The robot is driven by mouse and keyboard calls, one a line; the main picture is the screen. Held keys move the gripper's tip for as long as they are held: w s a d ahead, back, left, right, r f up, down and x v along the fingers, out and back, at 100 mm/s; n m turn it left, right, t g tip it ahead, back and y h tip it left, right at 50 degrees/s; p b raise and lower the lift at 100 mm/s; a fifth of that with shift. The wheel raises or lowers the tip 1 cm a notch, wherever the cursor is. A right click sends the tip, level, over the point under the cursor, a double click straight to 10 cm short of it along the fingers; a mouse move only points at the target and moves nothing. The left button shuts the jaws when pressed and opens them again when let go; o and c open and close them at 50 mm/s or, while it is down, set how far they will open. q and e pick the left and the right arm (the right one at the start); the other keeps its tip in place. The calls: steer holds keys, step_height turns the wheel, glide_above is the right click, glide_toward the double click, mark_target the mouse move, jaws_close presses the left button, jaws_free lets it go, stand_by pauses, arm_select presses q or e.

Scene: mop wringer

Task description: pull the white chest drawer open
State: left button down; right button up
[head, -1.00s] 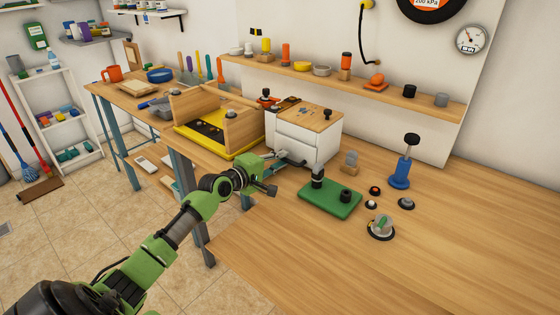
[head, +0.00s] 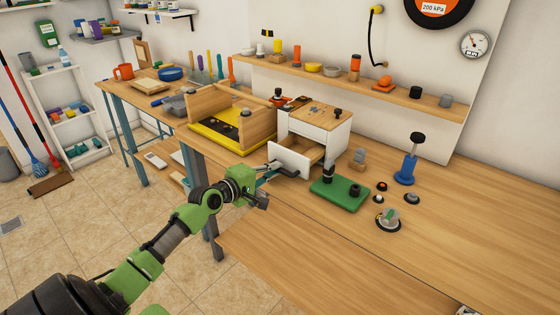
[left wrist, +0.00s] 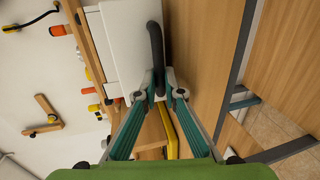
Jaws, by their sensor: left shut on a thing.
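The white chest (head: 325,125) with a wooden top stands on the workbench. Its lower drawer (head: 288,160) is pulled part way out toward my left arm, and its open inside shows in the head view. My left gripper (head: 268,172) is at the drawer front. In the left wrist view its fingers (left wrist: 160,93) are shut on the dark bar handle (left wrist: 155,45) of the drawer.
A blue stand (head: 407,165) and small knobs are farther right. A wooden box in a yellow tray (head: 216,142) is left of the chest. The bench's front right is clear.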

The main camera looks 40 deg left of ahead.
arm_select(q)
steer(key=shift+s, duration=0.4)
steer(key=c, duration=2.4)
jaws_free()
steer(key=shift+w, duration=0.25)
steer(key=shift+s, duration=0.2)
steer(key=v, duration=1.1)
steer(key=shift+s+r, duration=0.15)
steer(key=shift+s, duration=0.2)
